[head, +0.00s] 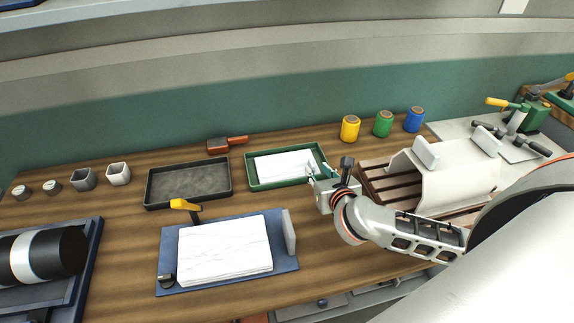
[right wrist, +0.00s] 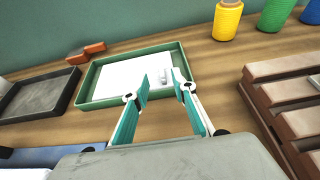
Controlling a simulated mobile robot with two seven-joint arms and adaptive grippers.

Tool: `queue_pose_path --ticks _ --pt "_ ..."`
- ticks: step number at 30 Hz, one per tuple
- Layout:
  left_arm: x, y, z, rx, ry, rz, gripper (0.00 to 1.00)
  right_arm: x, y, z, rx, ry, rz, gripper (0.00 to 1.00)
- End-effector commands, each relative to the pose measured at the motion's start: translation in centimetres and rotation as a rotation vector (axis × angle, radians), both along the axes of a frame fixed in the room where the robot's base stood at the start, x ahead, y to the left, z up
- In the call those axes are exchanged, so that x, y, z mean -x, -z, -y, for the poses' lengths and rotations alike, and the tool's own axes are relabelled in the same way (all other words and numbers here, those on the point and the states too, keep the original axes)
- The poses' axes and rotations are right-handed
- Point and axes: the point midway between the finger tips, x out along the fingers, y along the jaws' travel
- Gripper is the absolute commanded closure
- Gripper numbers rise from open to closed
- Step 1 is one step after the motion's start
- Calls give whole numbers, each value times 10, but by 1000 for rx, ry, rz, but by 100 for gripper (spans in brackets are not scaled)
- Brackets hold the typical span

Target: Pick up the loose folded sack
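A flat white folded sheet, looking like a folded sack (head: 284,164), lies in a shallow green tray (head: 259,185) at the back middle of the bench. It also shows in the right wrist view (right wrist: 125,78), with a small pale detail near its right end. A thicker white stack (head: 225,250), perhaps more sacks, lies on a blue board (head: 170,262) nearer the front. My right gripper (head: 318,172) is at the green tray's right side. In the right wrist view its teal fingers (right wrist: 161,85) are apart and empty, in front of the tray. My left gripper is not in view.
A dark tray (head: 187,184) stands left of the green one. Yellow (head: 350,128), green (head: 383,124) and blue (head: 414,120) spools stand behind. A slatted wooden rack (head: 385,186) and a white curved sheet (head: 455,186) are at right.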

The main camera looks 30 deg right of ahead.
Motion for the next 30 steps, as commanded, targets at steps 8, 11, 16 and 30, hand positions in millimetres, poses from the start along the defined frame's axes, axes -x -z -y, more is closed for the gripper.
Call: queue_pose_path --ticks 8,11,16,30 --pt "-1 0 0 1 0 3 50 -31 20 11 2 1 0 74" --pt "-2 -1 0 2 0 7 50 -40 24 12 0 1 0 74" --pt "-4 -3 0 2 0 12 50 -44 25 13 0 0 0 74" --pt "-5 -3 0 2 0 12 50 -43 25 13 0 0 0 100"
